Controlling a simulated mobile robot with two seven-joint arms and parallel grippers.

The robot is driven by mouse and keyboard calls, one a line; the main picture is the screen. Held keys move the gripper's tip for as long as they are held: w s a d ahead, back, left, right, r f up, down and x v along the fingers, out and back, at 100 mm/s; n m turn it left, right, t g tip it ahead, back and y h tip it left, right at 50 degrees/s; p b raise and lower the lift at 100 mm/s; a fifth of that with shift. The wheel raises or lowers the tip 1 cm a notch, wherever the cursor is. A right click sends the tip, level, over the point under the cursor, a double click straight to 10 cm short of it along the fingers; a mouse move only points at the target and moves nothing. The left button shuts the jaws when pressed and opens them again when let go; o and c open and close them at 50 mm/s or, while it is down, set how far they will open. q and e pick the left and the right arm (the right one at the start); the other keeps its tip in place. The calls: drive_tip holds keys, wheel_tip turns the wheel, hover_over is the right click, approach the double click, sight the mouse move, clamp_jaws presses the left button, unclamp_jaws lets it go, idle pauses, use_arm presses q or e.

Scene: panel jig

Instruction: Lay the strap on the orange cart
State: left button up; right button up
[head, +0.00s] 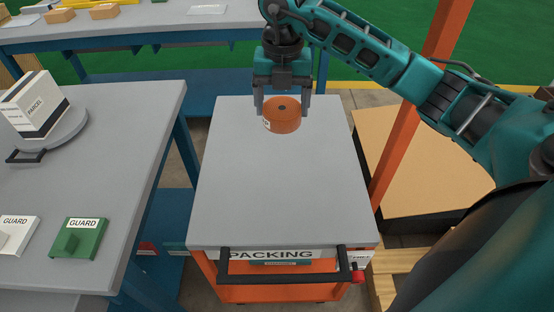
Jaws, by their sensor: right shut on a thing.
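The strap (284,122) is an orange-brown round coil with a dark hole in its middle and a small white label on its side. My right gripper (282,110) points down, with one finger on each side of the strap, and is shut on it. The strap is over the far middle part of the orange cart's grey top (280,190); I cannot tell whether it touches the top. The cart has an orange body, a dark handle and a PACKING label (272,254) at its near end. My left gripper is not in view.
The rest of the cart top is clear. A grey table (120,150) at left holds a parcel box (35,105) on a round grey plate, a green guard (80,238) and a white guard (15,235). An orange post (400,135) stands right of the cart. A bench (180,25) is behind.

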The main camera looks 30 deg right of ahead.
drive_tip(key=shift+d+r+m, duration=0.15)
drive_tip(key=shift+r+m, duration=0.35)
drive_tip(key=shift+m, duration=0.5)
drive_tip(key=shift+f, duration=0.25)
drive_tip(key=b, duration=0.1)
approach(282, 176)
drive_tip(key=shift+s+f, duration=0.15)
drive_tip(key=shift+f, duration=0.1)
wheel_tip(282, 176, down, 4)
drive_tip(key=shift+b, duration=0.3)
drive_tip(key=shift+f, duration=0.45)
drive_tip(key=o, duration=1)
